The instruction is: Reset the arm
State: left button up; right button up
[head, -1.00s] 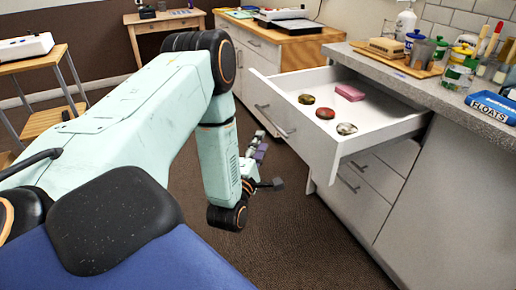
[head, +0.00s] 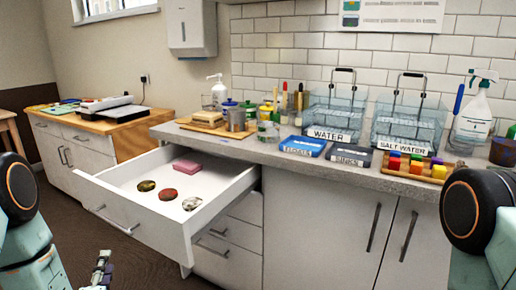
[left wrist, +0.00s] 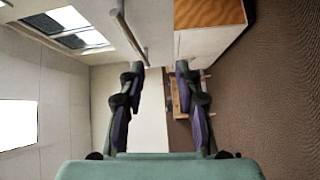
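My left gripper (head: 103,270) shows at the bottom left of the head view, low in front of the open drawer (head: 125,172). In the left wrist view, my left gripper (left wrist: 162,80) has its two dark fingers apart with nothing between them. Part of my left arm (head: 25,240) stands at the left edge of the head view. Part of my right arm (head: 474,212) shows at the right edge. My right gripper is outside both views.
The pulled-out drawer holds a pink block (head: 186,166) and three small round things (head: 168,194). The counter (head: 330,168) carries wire baskets (head: 332,112), a blue FLOATS tray (head: 303,146), a dark tray (head: 350,155) and coloured cubes (head: 415,165). Floor shows left of the drawer.

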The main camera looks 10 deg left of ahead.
pick_arm(q)
jog(key=s+d+f+m+g+h, duration=0.3)
jog(key=s+d+f+m+g, duration=0.25)
jog(key=f, duration=0.25)
jog(key=s+d+f+m+g+h, duration=0.2)
jog(key=s+d+f+m+g, duration=0.25)
jog(key=s+f+m, duration=0.2)
jog(key=s+d+f+m+g+h, duration=0.1)
jog(key=s+d+m+g, duration=0.2)
jog(key=s, duration=0.6)
jog(key=s+d+f+m+g, duration=0.1)
jog(key=s+d+m+g, duration=0.2)
jog(key=s, duration=0.6)
jog(key=d+m, duration=0.2)
jog(key=shift+s+d+f+m+g+h, duration=0.2)
jog(key=shift+s+f+m+g+h, duration=0.15)
jog(key=shift+m+g+h, duration=0.05)
jog(key=shift+a, duration=0.1)
